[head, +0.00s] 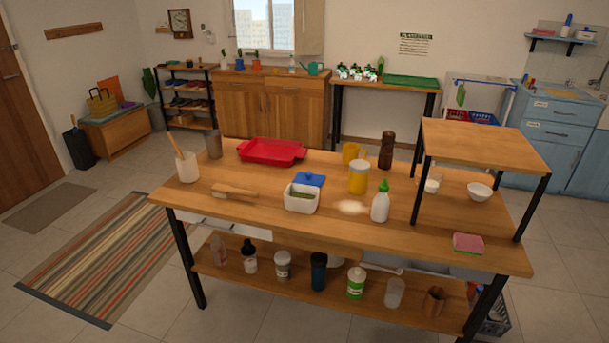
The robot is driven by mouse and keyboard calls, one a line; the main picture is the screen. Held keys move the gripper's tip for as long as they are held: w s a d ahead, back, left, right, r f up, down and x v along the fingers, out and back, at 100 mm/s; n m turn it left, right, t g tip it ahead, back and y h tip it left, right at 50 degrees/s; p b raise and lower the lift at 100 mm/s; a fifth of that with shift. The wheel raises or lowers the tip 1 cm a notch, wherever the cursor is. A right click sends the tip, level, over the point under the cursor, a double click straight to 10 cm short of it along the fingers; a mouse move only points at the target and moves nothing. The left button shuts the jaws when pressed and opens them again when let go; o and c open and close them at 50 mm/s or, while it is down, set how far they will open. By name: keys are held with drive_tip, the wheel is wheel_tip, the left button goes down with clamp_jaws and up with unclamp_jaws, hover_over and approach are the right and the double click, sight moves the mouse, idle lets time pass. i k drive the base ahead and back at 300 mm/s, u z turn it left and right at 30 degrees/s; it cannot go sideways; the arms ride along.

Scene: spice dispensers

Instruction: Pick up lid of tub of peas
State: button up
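A white tub (302,204) stands open on the wooden table, in the middle of the head view. My gripper is not in view.
Around the tub are a wooden brush (234,190), a red tray (272,152), a yellow jar (358,178) and a green-capped white bottle (380,204). A raised wooden shelf (484,142) stands at right. A pale patch (350,207) lies right of the tub. The front left tabletop is clear.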

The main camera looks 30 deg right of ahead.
sight(307, 178)
drive_tip(key=u, duration=0.25)
drive_tip(key=i, duration=1.05)
drive_tip(key=u, duration=0.5)
